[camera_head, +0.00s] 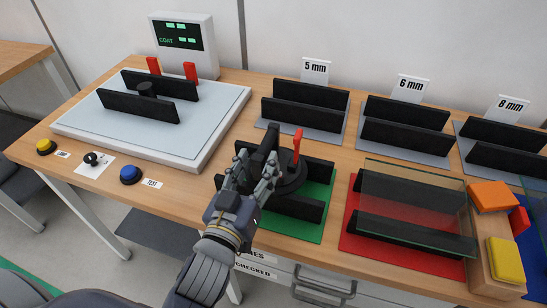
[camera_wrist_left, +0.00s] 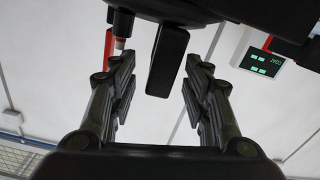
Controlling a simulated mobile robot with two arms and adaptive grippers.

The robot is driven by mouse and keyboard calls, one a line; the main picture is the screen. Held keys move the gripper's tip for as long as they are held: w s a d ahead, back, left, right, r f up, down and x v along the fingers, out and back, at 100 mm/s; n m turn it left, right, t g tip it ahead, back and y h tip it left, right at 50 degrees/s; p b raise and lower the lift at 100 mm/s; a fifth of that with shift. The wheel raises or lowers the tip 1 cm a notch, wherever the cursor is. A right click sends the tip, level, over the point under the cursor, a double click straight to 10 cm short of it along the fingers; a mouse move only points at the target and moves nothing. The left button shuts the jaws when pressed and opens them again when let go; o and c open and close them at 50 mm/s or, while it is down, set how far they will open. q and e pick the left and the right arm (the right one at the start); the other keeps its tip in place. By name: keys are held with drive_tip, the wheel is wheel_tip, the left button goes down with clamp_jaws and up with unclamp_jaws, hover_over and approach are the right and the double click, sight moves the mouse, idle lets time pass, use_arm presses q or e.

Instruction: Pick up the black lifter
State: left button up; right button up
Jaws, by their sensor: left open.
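The black lifter (camera_head: 292,176) has a round dark body, an upright black handle and a red lever (camera_head: 298,140). It sits between the black rails over the green mat in the head view. My left gripper (camera_head: 256,166) is at its near left side, partly covering it. In the left wrist view the open fingers (camera_wrist_left: 157,88) stand on either side of the black handle (camera_wrist_left: 167,62), with clear gaps. The red lever (camera_wrist_left: 108,48) shows left of the handle there. The lifter's underside contact is hidden. My right gripper is not in view.
A coating station (camera_head: 150,130) with a display (camera_head: 183,42) stands at the left. Black racks marked 5, 6 and 8 mm line the back. Buttons (camera_head: 130,174) line the front left.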

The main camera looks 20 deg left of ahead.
sight(266, 145)
use_arm(q)
drive_tip(key=shift+w, duration=0.75)
drive_tip(key=shift+w+r+p, duration=0.15)
drive_tip(key=shift+w+p, duration=0.15)
drive_tip(key=w+p, duration=0.1)
drive_tip(key=w, duration=0.3)
drive_tip(key=shift+r+p, duration=0.1)
drive_tip(key=shift+p, duration=0.25)
drive_tip(key=shift+w, duration=0.25)
drive_tip(key=shift+s, duration=0.15)
drive_tip(key=shift+c, duration=1.1)
clamp_jaws()
drive_tip(key=shift+r, duration=0.15)
